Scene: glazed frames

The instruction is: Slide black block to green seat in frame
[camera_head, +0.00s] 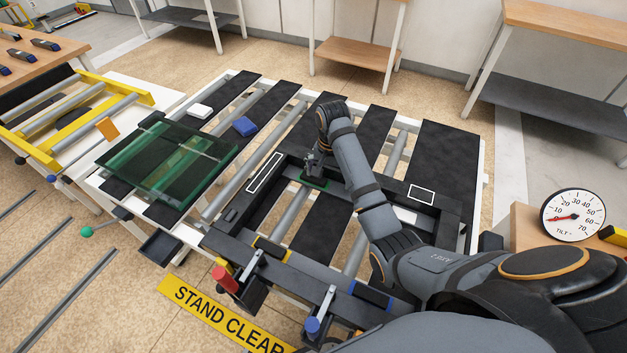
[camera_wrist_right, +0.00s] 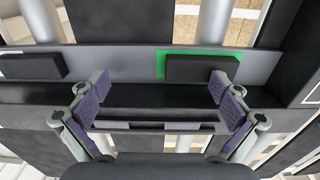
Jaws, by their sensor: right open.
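A black block (camera_wrist_right: 202,68) lies on the ledge of the dark frame in the right wrist view. It overlaps the green seat (camera_wrist_right: 162,64), whose green shows along the block's left side and upper edge. In the head view the green seat (camera_head: 314,184) is a small strip beneath my right gripper (camera_head: 314,164); the block cannot be made out there. In the wrist view my right gripper (camera_wrist_right: 158,84) is open and empty, its right fingertip close to the block; touching cannot be told. Another black block (camera_wrist_right: 31,66) lies farther left on the ledge. My left gripper is out of view.
A tinted green glass pane (camera_head: 165,165) lies left of the dark frame (camera_head: 216,239). A red-knobbed clamp (camera_head: 225,280) and a blue-knobbed clamp (camera_head: 313,326) stand at the near edge. White and blue blocks (camera_head: 244,126) lie on the far slats. A tilt dial (camera_head: 573,215) stands right.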

